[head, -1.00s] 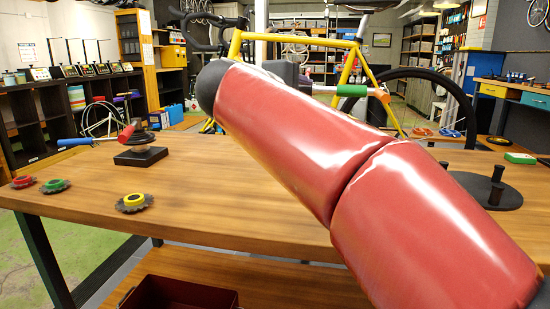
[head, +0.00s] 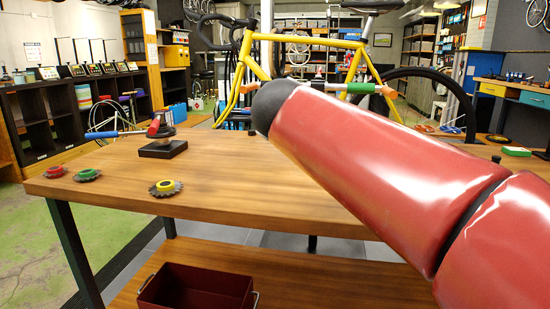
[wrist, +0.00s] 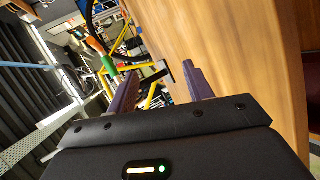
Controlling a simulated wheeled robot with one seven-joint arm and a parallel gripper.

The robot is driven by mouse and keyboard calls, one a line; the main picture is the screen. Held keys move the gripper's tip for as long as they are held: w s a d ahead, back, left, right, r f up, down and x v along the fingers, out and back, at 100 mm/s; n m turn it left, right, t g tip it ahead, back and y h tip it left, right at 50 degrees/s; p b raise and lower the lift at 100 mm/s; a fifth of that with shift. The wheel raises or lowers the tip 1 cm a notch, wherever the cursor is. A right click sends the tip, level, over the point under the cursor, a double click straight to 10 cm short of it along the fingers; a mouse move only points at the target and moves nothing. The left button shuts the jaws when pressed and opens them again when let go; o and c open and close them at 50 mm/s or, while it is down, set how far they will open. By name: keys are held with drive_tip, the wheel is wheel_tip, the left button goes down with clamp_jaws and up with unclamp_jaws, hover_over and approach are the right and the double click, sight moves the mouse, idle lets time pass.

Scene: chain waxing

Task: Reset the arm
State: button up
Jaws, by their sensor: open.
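My gripper (wrist: 160,85) shows in the wrist view with two dark purple fingers spread apart and nothing between them. It is tilted, with the wooden tabletop (wrist: 215,40) running along its right side. In the head view my red arm reaches from the lower right toward the middle. My gripper is not visible there.
A dark red crate (head: 195,290) sits below. A yellow bicycle (head: 243,65) stands behind.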

drive_tip(key=s+d+f+m+g+y, duration=0.2)
drive_tip(key=s+f+m, duration=0.3)
drive_tip(key=s+f, duration=0.6)
drive_tip(key=s+d+f+m+g+y, duration=0.2)
drive_tip(key=s+f+m+y, duration=0.3)
drive_tip(key=s+f, duration=0.7)
wheel_tip(320, 180, down, 4)
drive_tip(key=shift+s+d+r+g, duration=0.1)
drive_tip(key=shift+s+d+g, duration=0.1)
drive_tip(key=shift+g, duration=0.3)
drive_tip(key=shift+c, duration=0.2)
